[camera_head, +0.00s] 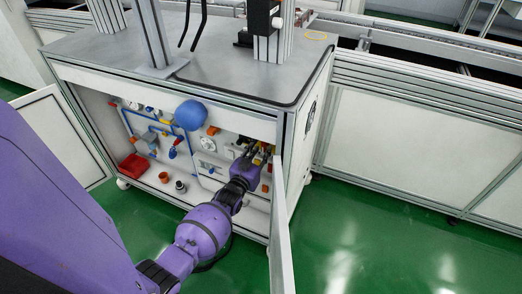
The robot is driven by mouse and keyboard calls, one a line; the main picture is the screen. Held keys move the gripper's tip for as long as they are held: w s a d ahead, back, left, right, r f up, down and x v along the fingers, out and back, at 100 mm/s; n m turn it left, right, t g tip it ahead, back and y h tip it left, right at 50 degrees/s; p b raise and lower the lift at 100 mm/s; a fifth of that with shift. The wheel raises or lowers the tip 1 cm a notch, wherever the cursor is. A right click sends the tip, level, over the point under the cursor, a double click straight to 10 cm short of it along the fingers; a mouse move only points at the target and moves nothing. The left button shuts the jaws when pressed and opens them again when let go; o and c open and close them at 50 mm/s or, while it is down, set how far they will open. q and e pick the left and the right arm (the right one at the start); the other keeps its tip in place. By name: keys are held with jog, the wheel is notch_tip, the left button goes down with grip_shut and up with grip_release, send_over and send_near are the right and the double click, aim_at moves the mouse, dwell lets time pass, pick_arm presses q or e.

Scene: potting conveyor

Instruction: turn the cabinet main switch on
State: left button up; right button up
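The cabinet (180,82) stands under a grey worktop with its front open. My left gripper (254,153) is inside the opening, at the right end of the back panel. Its dark fingers are small and overlap yellow and red parts (268,150) on the panel. The main switch cannot be made out clearly; it may be among these parts, partly hidden by the gripper. I cannot tell whether the fingers touch anything or are open or shut. My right gripper is not in view.
An open door (283,232) stands right of my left forearm, and another door (62,133) is at the left. Inside are a blue ball-shaped tank (191,115), blue pipes, a red bin (133,166) and small fittings. A conveyor (425,75) runs at the right. Green floor (355,235) is clear.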

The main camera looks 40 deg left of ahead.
pick_arm(q)
jog(key=v, duration=1.2)
